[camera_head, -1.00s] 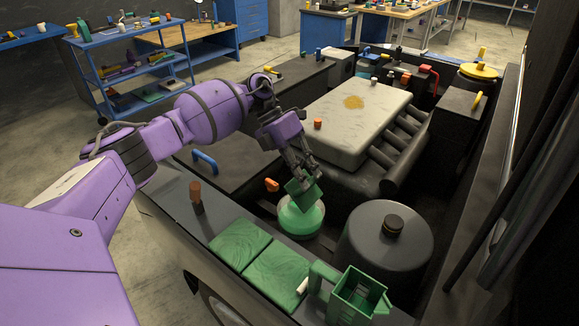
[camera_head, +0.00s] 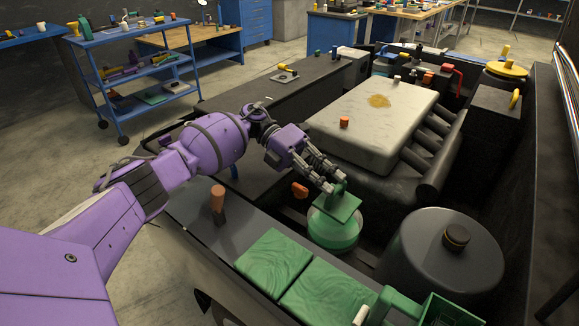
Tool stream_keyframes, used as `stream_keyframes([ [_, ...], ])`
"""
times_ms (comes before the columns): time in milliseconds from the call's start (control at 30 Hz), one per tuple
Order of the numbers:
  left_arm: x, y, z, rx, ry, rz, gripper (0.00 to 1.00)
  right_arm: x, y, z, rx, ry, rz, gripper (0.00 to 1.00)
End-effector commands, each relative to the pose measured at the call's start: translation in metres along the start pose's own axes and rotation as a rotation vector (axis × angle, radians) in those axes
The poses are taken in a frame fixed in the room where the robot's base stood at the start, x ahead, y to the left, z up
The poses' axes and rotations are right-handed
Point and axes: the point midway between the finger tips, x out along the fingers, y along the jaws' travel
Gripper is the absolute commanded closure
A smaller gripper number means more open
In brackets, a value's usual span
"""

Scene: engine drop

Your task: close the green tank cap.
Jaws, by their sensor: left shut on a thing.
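The green tank (camera_head: 331,232) is a round, translucent green container in the engine bay, right of the front ledge. The green cap (camera_head: 338,206), a flat square plate with a small raised handle, is at the top of the tank and hides most of its opening. I cannot tell whether the cap is fully seated. My left gripper (camera_head: 336,187) comes in from the left and is shut on the cap's handle. My right gripper is not in view.
Two green pads (camera_head: 274,262) lie on the front ledge, with a green container (camera_head: 452,311) beyond them at the lower edge. A dark round drum (camera_head: 440,262) stands right of the tank. The pale engine block (camera_head: 372,118) is behind it.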

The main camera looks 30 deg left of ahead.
Motion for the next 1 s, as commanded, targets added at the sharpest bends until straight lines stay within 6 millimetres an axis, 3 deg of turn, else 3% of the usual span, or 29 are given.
stream_keyframes([
  [33, 0.006, 0.011, -0.002, -0.007, 0.012, -0.027, 1.0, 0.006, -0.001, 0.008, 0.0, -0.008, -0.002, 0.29],
  [300, 0.004, 0.01, -0.002, -0.003, 0.015, -0.019, 1.0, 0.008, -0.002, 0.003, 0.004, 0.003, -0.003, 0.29],
  [333, 0.004, 0.01, -0.002, -0.003, 0.015, -0.019, 0.87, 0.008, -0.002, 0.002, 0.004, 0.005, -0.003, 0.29],
  [467, 0.004, 0.009, -0.002, -0.002, 0.013, -0.02, 0.7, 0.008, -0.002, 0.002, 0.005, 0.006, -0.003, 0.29],
  [833, -0.002, 0.006, 0.001, 0.002, 0.004, -0.02, 0.7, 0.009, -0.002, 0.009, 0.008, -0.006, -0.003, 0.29],
  [1000, -0.026, 0.007, 0.001, 0.001, 0.001, -0.019, 0.7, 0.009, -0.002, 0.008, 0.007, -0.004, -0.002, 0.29],
])
